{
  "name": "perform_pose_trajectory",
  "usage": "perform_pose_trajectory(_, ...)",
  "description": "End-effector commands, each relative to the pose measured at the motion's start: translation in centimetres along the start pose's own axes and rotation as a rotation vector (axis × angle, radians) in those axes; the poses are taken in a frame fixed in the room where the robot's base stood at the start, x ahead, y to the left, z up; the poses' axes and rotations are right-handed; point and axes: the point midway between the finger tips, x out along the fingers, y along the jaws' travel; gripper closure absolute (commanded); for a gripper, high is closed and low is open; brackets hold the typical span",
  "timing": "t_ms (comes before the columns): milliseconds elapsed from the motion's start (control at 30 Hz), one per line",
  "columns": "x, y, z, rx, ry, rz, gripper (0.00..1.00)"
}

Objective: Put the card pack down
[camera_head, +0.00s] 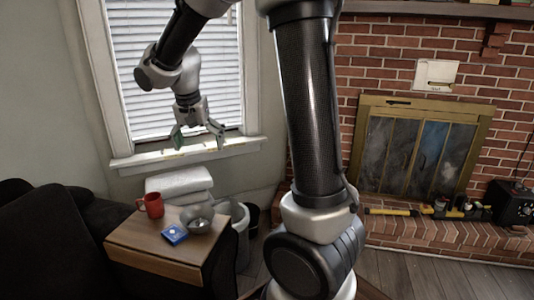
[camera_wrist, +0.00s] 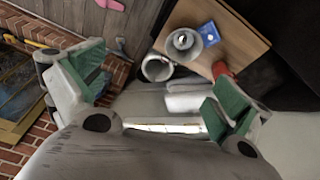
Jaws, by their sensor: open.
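The card pack, a small blue box with a white mark (camera_head: 174,235), lies flat on the small wooden side table (camera_head: 130,243). It also shows in the wrist view (camera_wrist: 210,32), beside a grey bowl. My gripper (camera_head: 199,138) is open and empty, high in front of the window sill, well above and apart from the table. In the wrist view its two green-padded fingers (camera_wrist: 160,85) stand wide apart with nothing held between them.
A red mug (camera_head: 152,205) and a grey bowl (camera_head: 196,220) stand close to the card pack. A white folded stack (camera_head: 180,182) is behind the table, a bin (camera_head: 240,222) to its right, and a dark sofa (camera_head: 45,240) to its left. A brick fireplace (camera_head: 455,235) is at right.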

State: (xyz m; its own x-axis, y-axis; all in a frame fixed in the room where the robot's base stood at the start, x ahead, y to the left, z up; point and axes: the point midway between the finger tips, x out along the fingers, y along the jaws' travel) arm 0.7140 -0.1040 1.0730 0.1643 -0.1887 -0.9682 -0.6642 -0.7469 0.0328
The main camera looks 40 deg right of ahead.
Motion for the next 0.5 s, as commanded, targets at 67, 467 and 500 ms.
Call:
perform_pose_trajectory(67,-3.1,4.4,1.4,-0.090,0.005,-0.046,0.00)
perform_pose_trajectory(467,-8.2,18.9,12.5,-0.588,0.100,-0.231,0.00)
perform_pose_trajectory(500,-8.1,19.4,13.2,-0.616,0.110,-0.240,0.00)
